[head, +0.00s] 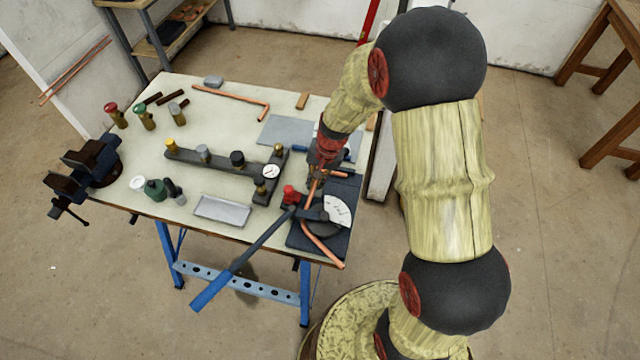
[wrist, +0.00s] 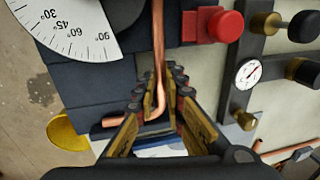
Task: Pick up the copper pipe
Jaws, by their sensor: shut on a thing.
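The copper pipe (head: 322,244) lies at the pipe bender (head: 338,210) on the bench's right front corner. In the wrist view the pipe (wrist: 158,45) runs up from between my fingers, and its near end bends to the left. My gripper (head: 316,182) is over the bender, and its fingers (wrist: 171,78) are shut on the pipe near this bend. The bender has a white angle scale (wrist: 68,25), a red knob (wrist: 226,26) and a long blue-ended handle (head: 212,288). The arm and fingers hide part of the pipe. I cannot tell whether the pipe touches the bender.
Another bent copper pipe (head: 232,95) lies at the back of the bench (head: 110,180). A dark manifold with a gauge (head: 270,171) is left of my gripper. A grey tray (head: 222,211), a vise (head: 90,165) and several valves stand further left. Pipes (head: 75,70) lean on the wall.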

